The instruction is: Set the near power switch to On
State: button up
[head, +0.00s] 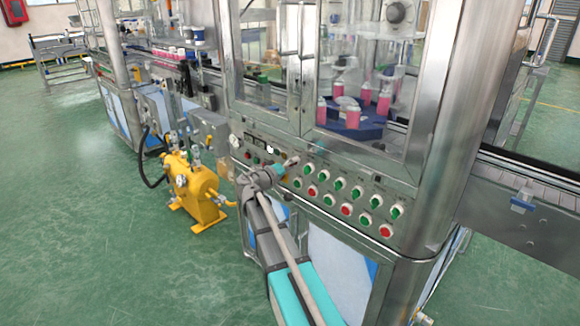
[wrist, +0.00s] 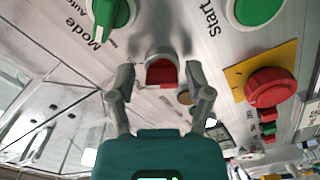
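In the wrist view, a red switch in a pale grey round housing (wrist: 162,72) sits on the metal panel between my fingertips. No label for it is readable, so I cannot confirm that it is the near power switch, nor its setting. My gripper (wrist: 159,84) has its two fingers spread, one on each side of this switch, with gaps showing. Whether a fingertip touches the housing is unclear. In the head view, my gripper (head: 289,167) is at the left part of the machine's control panel (head: 330,205), and it hides some controls there.
In the wrist view, a green knob (wrist: 112,12) marked Mode is upper left. A green button (wrist: 258,10) by "Start" and a red button (wrist: 270,84) on a yellow plate are right. In the head view, a yellow tank unit (head: 188,192) stands left of the panel.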

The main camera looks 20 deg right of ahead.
jog(key=shift+a, duration=0.15)
jog(key=v, duration=1.1)
jog(key=shift+s+a, duration=0.15)
jog(key=shift+a, duration=0.25)
dwell(0.4)
jog(key=s+a+f+g+y, duration=0.1)
jog(key=s+f+g+y, duration=0.3)
jog(key=s+f+y, duration=0.6)
jog(key=s+a+f+n+g+y, duration=0.2)
jog(key=s+a+f+y, duration=0.5)
jog(key=s+a+f, duration=0.3)
notch_tip(320, 180, up, 24)
jog(key=s+p, duration=0.1)
jog(key=p, duration=2.2)
jog(key=shift+a+r, duration=0.2)
jog(key=shift+a, duration=0.3)
